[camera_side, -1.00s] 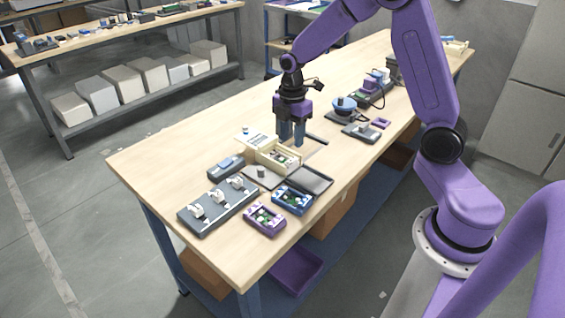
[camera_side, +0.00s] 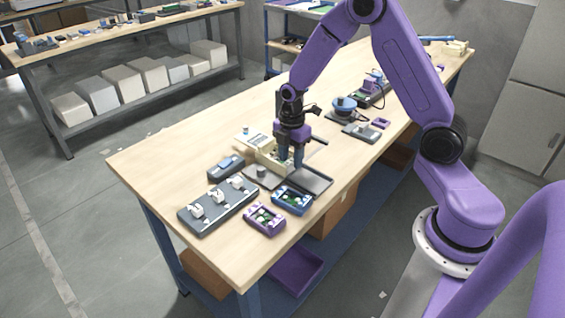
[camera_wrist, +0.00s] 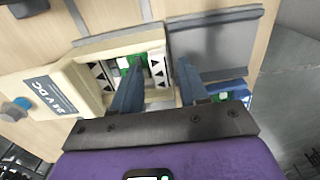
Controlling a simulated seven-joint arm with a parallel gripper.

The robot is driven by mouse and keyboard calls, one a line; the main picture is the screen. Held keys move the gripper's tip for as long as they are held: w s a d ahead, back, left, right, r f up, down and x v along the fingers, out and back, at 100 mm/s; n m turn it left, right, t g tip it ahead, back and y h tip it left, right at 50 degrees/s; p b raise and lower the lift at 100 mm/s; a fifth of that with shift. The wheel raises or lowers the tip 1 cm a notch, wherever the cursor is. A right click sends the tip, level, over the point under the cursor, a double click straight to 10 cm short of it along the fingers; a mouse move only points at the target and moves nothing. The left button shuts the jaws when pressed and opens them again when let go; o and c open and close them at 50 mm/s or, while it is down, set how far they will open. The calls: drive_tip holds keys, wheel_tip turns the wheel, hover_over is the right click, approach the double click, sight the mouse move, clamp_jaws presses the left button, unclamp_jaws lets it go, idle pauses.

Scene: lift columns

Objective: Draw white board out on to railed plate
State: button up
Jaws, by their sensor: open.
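The white board (camera_wrist: 158,62), with black triangles and green parts, sits inside a cream housing (camera_wrist: 118,43). In the side view the housing (camera_side: 265,157) is partly hidden behind my gripper (camera_side: 291,164). In the wrist view my gripper (camera_wrist: 158,68) is open, its blue fingers over the housing with part of the board showing between their tips. I cannot tell whether they touch it. The dark grey railed plate (camera_wrist: 212,45) lies at the housing's right side in the wrist view. Its bare top also shows in the side view (camera_side: 318,181).
A blue tray (camera_side: 293,200) and a purple tray (camera_side: 264,218) stand near the front edge. A grey block with several white parts (camera_side: 217,204) is at left. A blue dish device (camera_side: 343,106) is behind.

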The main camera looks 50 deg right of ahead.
drive_tip(key=c, duration=0.8)
drive_tip(key=shift+o, duration=0.2)
drive_tip(key=shift+s, duration=0.15)
drive_tip(key=shift+s, duration=4.8)
drive_tip(key=o, duration=0.7)
drive_tip(key=shift+o, duration=0.2)
drive_tip(key=shift+r, duration=0.1)
